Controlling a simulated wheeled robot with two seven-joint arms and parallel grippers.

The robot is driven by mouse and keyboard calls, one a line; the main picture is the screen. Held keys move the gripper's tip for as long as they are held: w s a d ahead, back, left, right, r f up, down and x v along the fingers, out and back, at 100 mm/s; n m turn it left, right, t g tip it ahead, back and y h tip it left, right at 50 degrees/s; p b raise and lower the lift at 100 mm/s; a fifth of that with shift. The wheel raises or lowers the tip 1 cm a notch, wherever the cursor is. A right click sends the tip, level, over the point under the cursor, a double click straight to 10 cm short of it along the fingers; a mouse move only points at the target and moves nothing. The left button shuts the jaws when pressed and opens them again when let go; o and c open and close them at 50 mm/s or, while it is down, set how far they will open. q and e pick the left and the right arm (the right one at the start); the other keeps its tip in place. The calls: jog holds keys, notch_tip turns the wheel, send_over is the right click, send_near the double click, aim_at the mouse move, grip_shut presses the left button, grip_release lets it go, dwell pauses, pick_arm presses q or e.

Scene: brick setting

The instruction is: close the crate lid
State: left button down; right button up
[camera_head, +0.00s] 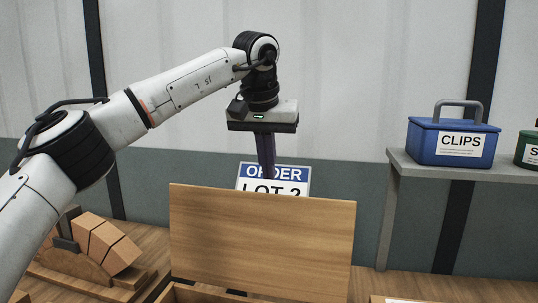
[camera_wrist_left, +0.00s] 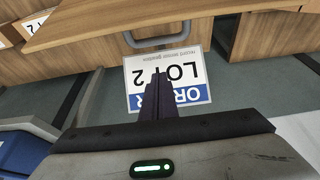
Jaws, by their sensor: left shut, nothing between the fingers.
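The crate lid (camera_head: 262,238) is a plain wooden panel standing up, open, at the back of the wooden crate (camera_head: 196,294). Only a strip of the crate shows at the bottom of the head view. My left gripper (camera_head: 268,174) points down just above and behind the lid's top edge, shut and empty; its fingertips are close to that edge. In the left wrist view the shut fingers (camera_wrist_left: 158,80) point toward a grey handle (camera_wrist_left: 160,42) by the edge of the lid (camera_wrist_left: 190,18), with a gap between. My right gripper is out of view.
An order sign reading LOT 2 (camera_head: 248,171) is behind the lid. Brick-like blocks on a wooden arch form (camera_head: 112,245) stand at left. A blue CLIPS box (camera_head: 452,143) sits on a grey shelf (camera_head: 402,167) at right, beside a partly seen green container (camera_head: 527,149).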

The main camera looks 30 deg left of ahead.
pick_arm(q)
jog(key=shift+s+d+f, duration=0.1)
jog(key=shift+s+f, duration=0.25)
jog(key=shift+f, duration=0.4)
jog(key=shift+s+d+f, duration=0.1)
jog(key=shift+s+f, duration=0.3)
jog(key=shift+f, duration=0.3)
jog(key=shift+s+d+f, duration=0.1)
jog(key=shift+s+f, duration=0.25)
jog(key=shift+f, duration=0.4)
